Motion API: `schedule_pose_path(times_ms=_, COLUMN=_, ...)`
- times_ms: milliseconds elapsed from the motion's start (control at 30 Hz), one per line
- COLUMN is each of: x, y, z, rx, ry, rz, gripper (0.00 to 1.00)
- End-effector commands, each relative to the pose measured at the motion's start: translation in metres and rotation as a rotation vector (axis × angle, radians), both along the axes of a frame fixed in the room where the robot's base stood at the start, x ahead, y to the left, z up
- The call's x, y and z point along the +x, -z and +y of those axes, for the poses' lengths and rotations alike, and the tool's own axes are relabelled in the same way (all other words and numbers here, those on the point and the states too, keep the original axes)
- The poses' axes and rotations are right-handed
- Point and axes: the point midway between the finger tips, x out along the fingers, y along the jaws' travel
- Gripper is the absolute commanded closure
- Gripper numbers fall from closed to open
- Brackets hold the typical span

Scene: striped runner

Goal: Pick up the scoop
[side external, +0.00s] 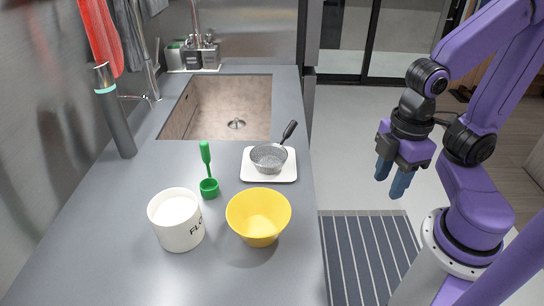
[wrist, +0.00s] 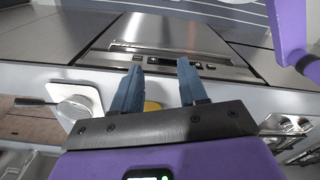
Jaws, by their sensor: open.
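The green scoop (side external: 208,183) is on the grey counter in the side view, with its handle pointing up. It stands between the white flour canister (side external: 177,221) and the white board with the strainer. I cannot see the scoop in the wrist view. My gripper (side external: 391,186) is open and empty, off to the right of the counter above the floor. Its two blue fingers also show in the wrist view (wrist: 160,66), apart with nothing held between them.
A yellow bowl (side external: 258,214) stands near the counter's right edge. A strainer (side external: 269,158) with a dark handle rests on a white board (side external: 285,176). Behind are a sink (side external: 215,105) and a utensil holder (side external: 202,54). A striped runner (side external: 368,258) lies on the floor.

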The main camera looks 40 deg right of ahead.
Motion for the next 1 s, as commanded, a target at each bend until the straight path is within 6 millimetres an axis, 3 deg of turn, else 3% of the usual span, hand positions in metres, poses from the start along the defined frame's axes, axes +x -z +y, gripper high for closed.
schedule_pose_path(times_ms=67, x=0.000, y=0.000, z=0.000, rx=0.000, ry=0.000, rz=0.000, gripper=0.57)
schedule_pose_path(times_ms=100, x=0.000, y=0.000, z=0.000, rx=0.000, ry=0.000, rz=0.000, gripper=0.48)
schedule_pose_path(times_ms=400, x=0.001, y=-0.001, z=0.001, rx=0.000, ry=-0.001, rz=0.000, gripper=0.48)
schedule_pose_path(times_ms=533, x=0.014, y=-0.007, z=0.013, rx=-0.001, ry=-0.016, rz=-0.001, gripper=0.48)
schedule_pose_path(times_ms=667, x=0.045, y=-0.022, z=0.040, rx=-0.004, ry=-0.058, rz=-0.002, gripper=0.48)
schedule_pose_path(times_ms=1000, x=0.152, y=-0.063, z=0.114, rx=-0.016, ry=-0.206, rz=-0.002, gripper=0.48)
